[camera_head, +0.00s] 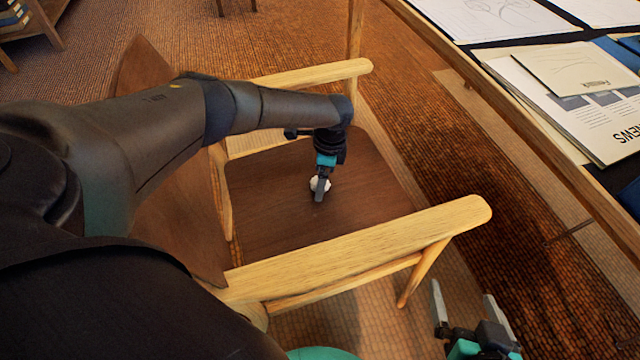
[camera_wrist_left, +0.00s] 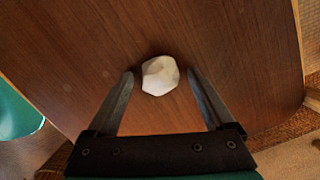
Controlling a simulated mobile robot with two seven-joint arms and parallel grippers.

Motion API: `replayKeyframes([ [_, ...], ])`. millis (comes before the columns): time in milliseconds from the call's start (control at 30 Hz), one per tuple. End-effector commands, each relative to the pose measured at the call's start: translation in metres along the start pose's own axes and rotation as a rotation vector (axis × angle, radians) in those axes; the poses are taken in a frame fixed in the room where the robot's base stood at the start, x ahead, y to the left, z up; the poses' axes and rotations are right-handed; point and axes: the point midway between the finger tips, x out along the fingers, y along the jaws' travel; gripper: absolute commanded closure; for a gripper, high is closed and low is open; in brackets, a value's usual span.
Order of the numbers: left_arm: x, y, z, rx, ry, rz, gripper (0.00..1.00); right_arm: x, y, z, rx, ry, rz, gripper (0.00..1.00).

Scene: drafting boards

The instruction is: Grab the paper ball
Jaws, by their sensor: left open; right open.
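The paper ball (camera_head: 319,184) is small, white and crumpled. It lies on the dark wooden seat of a chair (camera_head: 270,215). In the left wrist view the ball (camera_wrist_left: 160,75) sits between and slightly beyond the two fingertips. My left gripper (camera_head: 321,190) points down at the seat, and its fingers partly hide the ball in the head view. In the left wrist view my left gripper (camera_wrist_left: 160,78) is open, with a gap on each side of the ball. My right gripper (camera_head: 464,302) is open and empty at the lower right, beyond the chair's near armrest.
The chair's light wooden armrests, near (camera_head: 370,245) and far (camera_head: 315,74), flank the seat. A drafting table (camera_head: 535,135) with papers and a newspaper (camera_head: 590,120) stands at the right. Carpeted floor (camera_head: 440,150) lies between chair and table.

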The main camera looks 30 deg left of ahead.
Motion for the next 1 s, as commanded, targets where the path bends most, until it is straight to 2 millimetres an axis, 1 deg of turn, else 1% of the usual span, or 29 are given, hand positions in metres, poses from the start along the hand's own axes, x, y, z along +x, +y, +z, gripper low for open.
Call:
replayKeyframes([
  [100, -0.0003, -0.0002, -0.0002, 0.0, 0.0, 0.0, 0.13, -0.0001, 0.0001, 0.0001, 0.0, -0.001, 0.0, 0.0],
  [133, -0.0003, -0.0001, -0.0002, 0.0, 0.0, 0.0, 0.15, -0.0001, 0.0001, 0.0002, 0.0, -0.001, 0.0, 0.0],
  [867, -0.0002, -0.0001, 0.0, 0.0, 0.0, 0.0, 0.97, -0.0001, 0.0, 0.0, 0.0, -0.001, 0.0, 0.0],
  [900, -0.0002, -0.0001, 0.0, 0.0, 0.0, 0.0, 1.0, -0.0001, 0.0, 0.0, 0.0, -0.001, 0.0, 0.0],
  [1000, -0.0002, -0.0001, 0.0001, 0.0, 0.0, 0.0, 1.0, -0.0001, 0.0, 0.0, 0.0, -0.001, 0.0, 0.0],
])
